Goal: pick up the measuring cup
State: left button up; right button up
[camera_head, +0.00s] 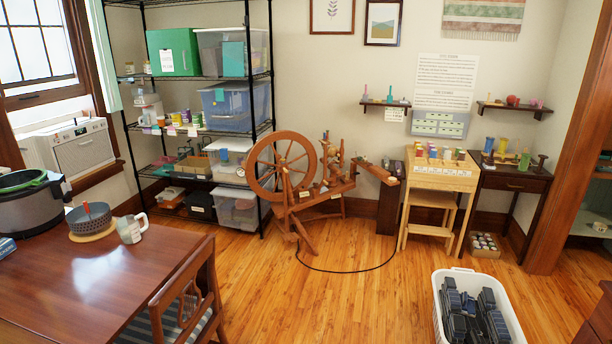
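The measuring cup (131,229) appears to be the small pale grey cup or jug with a handle on the brown table (110,282) at the left. It stands upright near the table's far right corner. It is just right of a dark grey perforated bowl (89,223) with a red-handled thing in it. The cup's inside is too small to make out. I cannot see my left or right gripper in this view.
A wooden chair (185,295) stands against the table's right side. A spinning wheel (290,175) and a white basket (438,292) of dark items stand on the floor. The wooden floor (330,305) between chair and basket is clear.

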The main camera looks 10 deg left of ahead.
aim_at(128, 230)
jog(key=i+u, duration=0.1)
jog(key=i, duration=0.5)
jog(key=i+u, duration=0.15)
jog(key=i, duration=0.45)
jog(key=i+l+u, duration=0.1)
jog(key=i, duration=0.45)
jog(key=i+l+u, duration=0.15)
jog(key=i, duration=0.45)
